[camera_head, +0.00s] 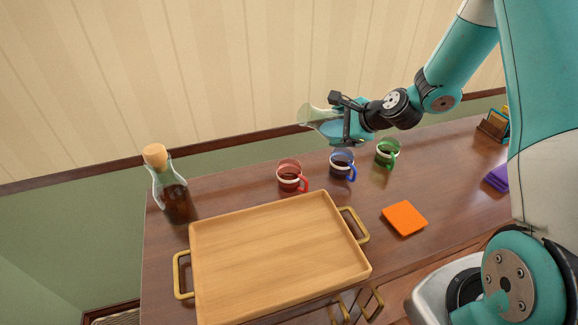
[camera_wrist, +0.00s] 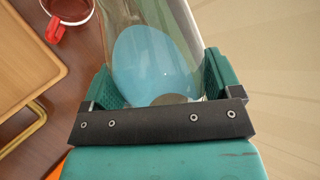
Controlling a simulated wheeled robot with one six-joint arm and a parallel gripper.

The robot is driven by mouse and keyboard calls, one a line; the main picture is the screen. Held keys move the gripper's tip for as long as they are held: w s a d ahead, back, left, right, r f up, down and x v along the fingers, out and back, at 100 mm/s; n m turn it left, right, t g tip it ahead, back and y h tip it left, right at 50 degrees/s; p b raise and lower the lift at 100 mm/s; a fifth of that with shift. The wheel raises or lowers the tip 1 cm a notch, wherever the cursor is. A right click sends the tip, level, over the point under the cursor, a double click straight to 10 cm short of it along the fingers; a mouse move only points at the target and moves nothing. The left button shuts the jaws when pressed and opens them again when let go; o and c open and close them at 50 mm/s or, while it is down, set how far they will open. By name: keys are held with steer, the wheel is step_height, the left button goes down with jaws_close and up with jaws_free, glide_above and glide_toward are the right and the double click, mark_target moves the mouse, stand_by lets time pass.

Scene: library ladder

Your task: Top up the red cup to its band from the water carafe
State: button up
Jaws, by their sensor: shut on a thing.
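My gripper (camera_head: 346,118) is shut on the clear water carafe (camera_head: 316,117) and holds it in the air, tipped nearly on its side, its open end to the left. Pale blue water shows inside it in the wrist view (camera_wrist: 155,65), between my gripper's fingers (camera_wrist: 162,82). The red cup (camera_head: 290,174) stands upright on the desk, below and left of the carafe, with a pale band and its handle to the right. Part of it shows at the top left of the wrist view (camera_wrist: 68,12). No stream of water is visible. The level in the cup is unclear.
A blue cup (camera_head: 342,165) and a green cup (camera_head: 388,153) stand right of the red one. A corked bottle of dark liquid (camera_head: 174,196) is at the left. A wooden tray (camera_head: 280,255) lies in front, an orange square (camera_head: 404,218) beside it. The wall is behind.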

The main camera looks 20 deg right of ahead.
steer(key=shift+r+h, duration=0.2)
steer(key=shift+h, duration=0.1)
stand_by(0.4)
steer(key=shift+d+f+n+h, duration=0.15)
steer(key=shift+f+n+h, duration=0.25)
steer(key=shift+f+h, duration=0.3)
stand_by(1.6)
steer(key=shift+a+f+n+h, duration=0.4)
steer(key=shift+a+f+h, duration=0.2)
steer(key=shift+f+h, duration=0.15)
stand_by(2.7)
